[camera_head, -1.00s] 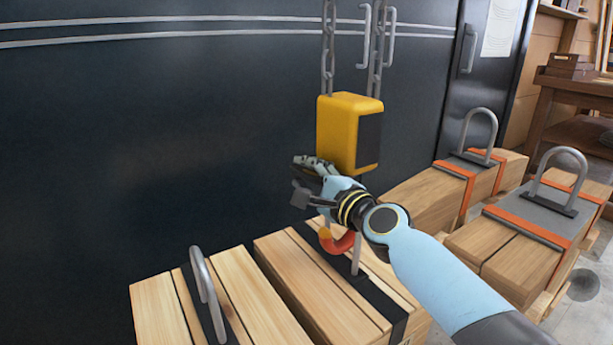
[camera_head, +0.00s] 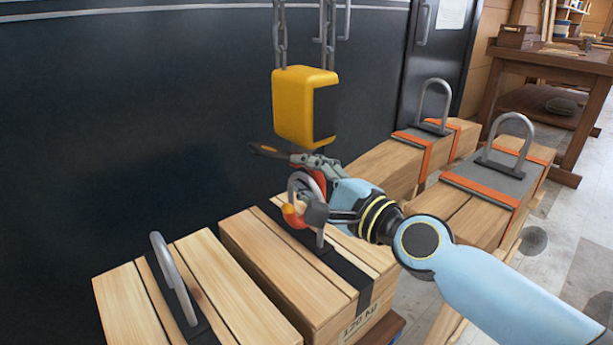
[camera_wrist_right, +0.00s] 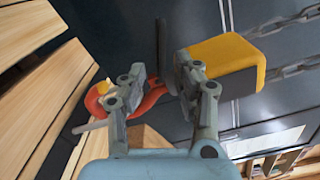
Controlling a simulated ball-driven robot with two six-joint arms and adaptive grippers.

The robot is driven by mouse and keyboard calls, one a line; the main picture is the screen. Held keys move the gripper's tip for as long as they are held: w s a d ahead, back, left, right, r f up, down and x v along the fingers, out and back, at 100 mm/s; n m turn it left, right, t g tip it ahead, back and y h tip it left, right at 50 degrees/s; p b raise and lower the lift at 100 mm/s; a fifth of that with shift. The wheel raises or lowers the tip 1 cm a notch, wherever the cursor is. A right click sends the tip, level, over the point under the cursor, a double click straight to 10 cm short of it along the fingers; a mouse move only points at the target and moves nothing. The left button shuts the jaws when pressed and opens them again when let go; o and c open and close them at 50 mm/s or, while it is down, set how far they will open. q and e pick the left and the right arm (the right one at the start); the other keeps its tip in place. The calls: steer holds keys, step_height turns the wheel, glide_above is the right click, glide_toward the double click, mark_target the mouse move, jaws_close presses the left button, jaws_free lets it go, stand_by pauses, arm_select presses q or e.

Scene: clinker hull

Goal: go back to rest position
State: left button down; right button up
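My right gripper (camera_head: 294,188) is open, just below the yellow hoist block (camera_head: 305,105) and in front of the red hook. The red hook (camera_head: 290,216), with an orange-yellow tip, hangs at the grey lifting loop (camera_head: 320,237) of the middle wooden crate (camera_head: 290,275). The gripper partly covers both, and I cannot tell whether the hook passes through the loop. In the right wrist view my spread fingers (camera_wrist_right: 160,83) have the red hook (camera_wrist_right: 100,102) behind them and the yellow block (camera_wrist_right: 225,58) to the right. My left gripper is not in view.
Chains (camera_head: 328,35) run up from the block before a dark wall (camera_head: 120,120). A crate with a grey loop (camera_head: 175,278) stands front left. Strapped timber loads with loops (camera_head: 435,105) (camera_head: 512,140) stand right. A workbench (camera_head: 545,65) is behind; open floor (camera_head: 560,240) lies right.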

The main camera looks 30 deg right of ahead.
steer(key=shift+a, duration=0.1)
stand_by(0.4)
steer(key=s+a+f+n+g+y, duration=0.2)
steer(key=s+a+f+n+g, duration=0.55)
steer(key=s+n, duration=0.5)
steer(key=s+d+f+n+g+h, duration=0.1)
steer(key=s+d+n+g+h, duration=0.25)
steer(key=s, duration=0.35)
steer(key=s+d+f+n+g+h, duration=0.2)
steer(key=s+d+n+g, duration=0.15)
steer(key=s+n, duration=0.2)
steer(key=s+d+f+g, duration=0.1)
steer(key=s+d+f, duration=0.15)
steer(key=f, duration=1.15)
steer(key=s+d+f+g, duration=0.1)
steer(key=s+f, duration=0.2)
steer(key=f, duration=1)
steer(key=s+d+f, duration=0.1)
steer(key=s+f, duration=1.3)
steer(key=s, duration=0.3)
steer(key=shift+s+g, duration=0.35)
